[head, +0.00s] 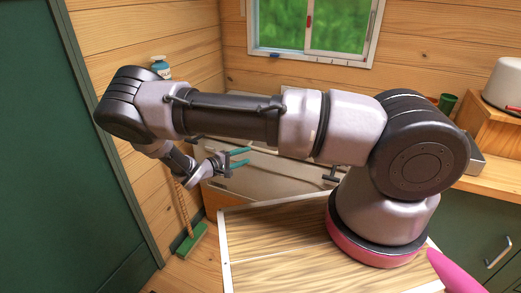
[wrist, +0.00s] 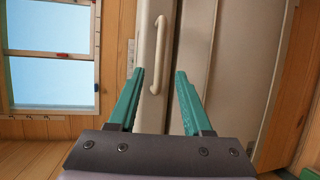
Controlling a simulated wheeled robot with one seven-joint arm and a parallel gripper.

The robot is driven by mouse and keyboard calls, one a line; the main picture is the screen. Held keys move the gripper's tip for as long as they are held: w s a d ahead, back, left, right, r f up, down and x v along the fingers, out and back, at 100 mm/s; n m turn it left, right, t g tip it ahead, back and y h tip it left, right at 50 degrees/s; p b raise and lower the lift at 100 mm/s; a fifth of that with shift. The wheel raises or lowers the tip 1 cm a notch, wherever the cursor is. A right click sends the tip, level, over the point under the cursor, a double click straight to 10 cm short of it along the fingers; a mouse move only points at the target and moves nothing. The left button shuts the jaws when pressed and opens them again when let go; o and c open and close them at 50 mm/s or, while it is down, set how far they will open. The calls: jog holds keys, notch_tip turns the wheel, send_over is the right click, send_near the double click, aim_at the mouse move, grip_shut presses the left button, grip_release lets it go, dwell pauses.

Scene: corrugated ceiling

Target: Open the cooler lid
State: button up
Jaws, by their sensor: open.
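The cooler is a beige box (head: 278,172) behind my arm in the head view, and my arm hides part of it. In the wrist view its pale body (wrist: 192,40) fills the middle, with a long cream bar handle (wrist: 158,45) on it. My gripper (head: 248,156) has teal fingers and is open beside the cooler in the head view. In the wrist view the open fingers (wrist: 160,73) stand either side of the handle's lower end, with nothing gripped. I cannot tell how much depth lies between the fingertips and the handle. The lid looks closed.
A green-headed broom (head: 190,241) stands by the left wall, near a dark green panel (head: 45,150). A blue bottle (head: 160,68) is behind my arm. A window (head: 315,25) is at the back. A green cabinet (head: 475,235) with a wooden top stands at right.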

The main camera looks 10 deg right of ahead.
jog(key=x, duration=1)
grip_shut()
jog(key=shift+s, duration=0.1)
dwell(1.1)
